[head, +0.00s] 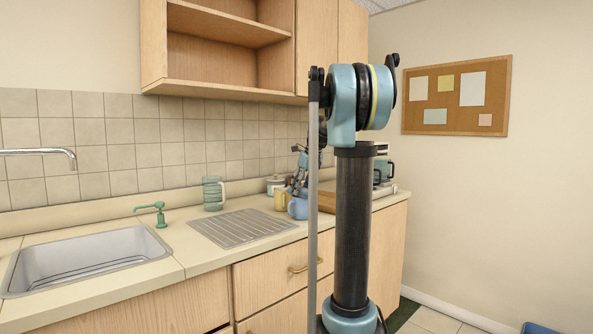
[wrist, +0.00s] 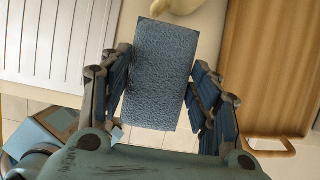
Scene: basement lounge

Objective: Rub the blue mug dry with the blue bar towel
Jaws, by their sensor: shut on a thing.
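The blue mug (head: 298,208) stands on the counter in the head view, partly behind my arm. I cannot make it out in the wrist view, where the towel may hide it. My gripper (head: 298,186) is just above the mug in the head view. In the wrist view my gripper (wrist: 158,92) is shut on the blue bar towel (wrist: 160,70), a textured rectangle between the finger pads. The towel is hard to make out in the head view. I cannot tell whether it touches the mug.
A ribbed drainboard (head: 241,228) lies left of the mug, with a glass pitcher (head: 213,193) behind it. A wooden board (wrist: 278,65) is close on the right. A yellow object (head: 280,199), a lidded jar (head: 276,184), a soap dispenser (head: 157,213) and a sink (head: 90,258) are also there.

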